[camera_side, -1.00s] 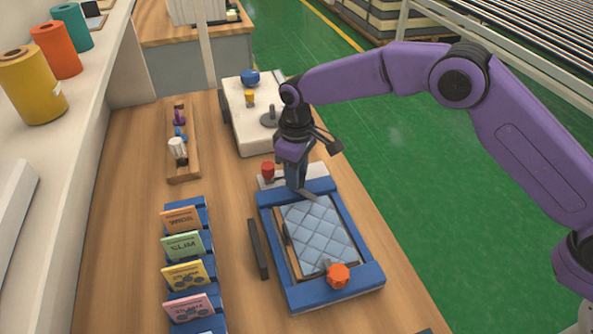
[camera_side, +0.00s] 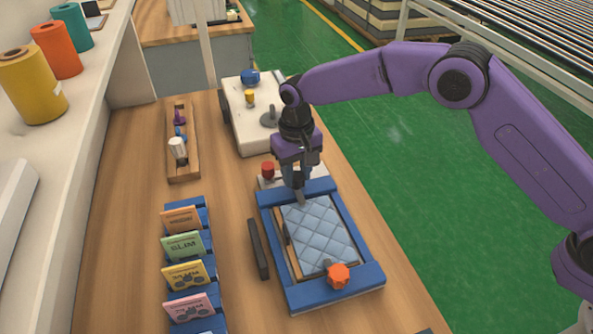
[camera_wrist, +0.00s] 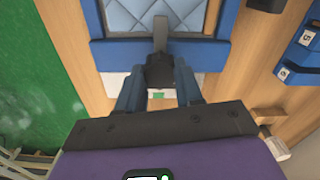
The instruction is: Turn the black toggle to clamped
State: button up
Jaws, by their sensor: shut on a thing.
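The black toggle (camera_wrist: 160,70) sits at the far edge of the blue frame (camera_side: 330,296). Its grey lever (camera_wrist: 160,32) points over the frame's edge toward the quilted light-blue mattress (camera_side: 318,238), and the lever also shows in the side view (camera_side: 300,197). My gripper (camera_side: 297,180) points down over the toggle; in the wrist view its two fingers (camera_wrist: 160,84) are shut on the toggle from either side. The fingers and wrist hide most of the toggle's body in the side view. A small green mark (camera_wrist: 158,96) shows on the pale plate (camera_wrist: 110,84) between the fingers.
A red knob (camera_side: 267,169) stands just left of my gripper. An orange knob (camera_side: 338,276) is at the frame's near edge. A dark bar (camera_side: 258,249) lies left of the frame. A card rack (camera_side: 207,327) and a wooden tray (camera_side: 183,150) are farther left.

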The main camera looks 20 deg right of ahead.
aim_at(297, 176)
jog(key=shift+r, duration=0.1)
dwell(0.3)
jog(key=o, duration=1)
jog(key=shift+o, duration=0.2)
notch_tip(297, 176, up, 17)
jog(key=shift+r, duration=0.15)
jog(key=s+d+f+n, duration=0.2)
jog(key=s+d+n, duration=0.3)
jog(key=s+d, duration=1.1)
jog(key=s+d+f+n, duration=0.3)
jog(key=s+d+n, duration=0.2)
jog(key=s+d, duration=1)
jog(key=s, duration=0.4)
jog(key=shift+s+d, duration=0.3)
jog(key=shift+d, duration=0.05)
